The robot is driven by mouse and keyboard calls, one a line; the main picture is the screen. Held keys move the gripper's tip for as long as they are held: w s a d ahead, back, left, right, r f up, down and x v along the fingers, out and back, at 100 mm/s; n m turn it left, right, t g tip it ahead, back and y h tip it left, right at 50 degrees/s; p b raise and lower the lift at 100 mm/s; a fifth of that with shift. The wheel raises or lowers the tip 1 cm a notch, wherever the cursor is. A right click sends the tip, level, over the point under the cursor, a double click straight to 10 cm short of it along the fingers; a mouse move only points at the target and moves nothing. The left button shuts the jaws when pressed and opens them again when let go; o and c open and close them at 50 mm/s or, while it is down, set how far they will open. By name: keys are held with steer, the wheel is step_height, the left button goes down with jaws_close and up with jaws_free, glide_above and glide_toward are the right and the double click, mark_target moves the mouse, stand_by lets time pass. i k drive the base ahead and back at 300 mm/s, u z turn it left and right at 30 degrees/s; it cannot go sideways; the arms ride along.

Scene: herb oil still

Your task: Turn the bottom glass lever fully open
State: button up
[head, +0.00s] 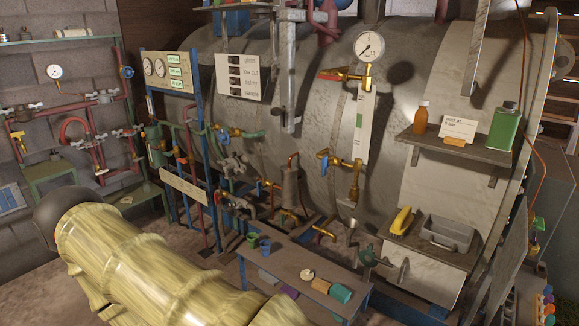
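The water-gauge glass stands against a white board (366,125) on the front of the big grey drum. At its lower end is a brass fitting (345,162) with a small blue lever (324,165) on its left side. I take this as the bottom glass lever. It is small here, so I cannot tell how far open it is. At the top end is another brass fitting (354,78) with a red lever (330,75). My gripper is not in view, and nothing is seen touching either lever.
My pale yellow arm fills the lower left. A low bench (297,265) with cups and coloured blocks stands below the gauge. Brass and blue-handled pipework lies left of it. A shelf (455,144) with an orange bottle (421,117) and green can (504,127) juts out at right.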

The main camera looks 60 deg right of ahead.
mark_target(324, 165)
steer(key=z, duration=0.35)
steer(key=i, duration=0.85)
steer(key=z, duration=1.05)
steer(key=i, duration=0.35)
steer(key=z, duration=0.3)
